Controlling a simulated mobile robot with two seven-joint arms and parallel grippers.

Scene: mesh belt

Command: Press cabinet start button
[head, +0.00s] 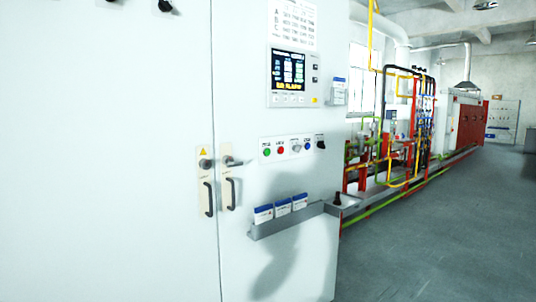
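A tall white cabinet (110,150) fills the left and middle of the head view. A small button panel on its right door carries a green button (267,152), a red button (281,150), a whitish knob (296,147), a blue button (308,145) and a black knob (321,145). Labels by them are too small to read, so I cannot tell by text which one is start. Neither of my grippers is in view. A dark shadow falls on the lower right door.
A lit display (288,71) sits above the buttons. Two door handles (208,197) (230,192) stick out at the left. A document holder (285,221) juts out below. Red and yellow pipework (400,130) runs back at right. Grey floor (450,240) is clear.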

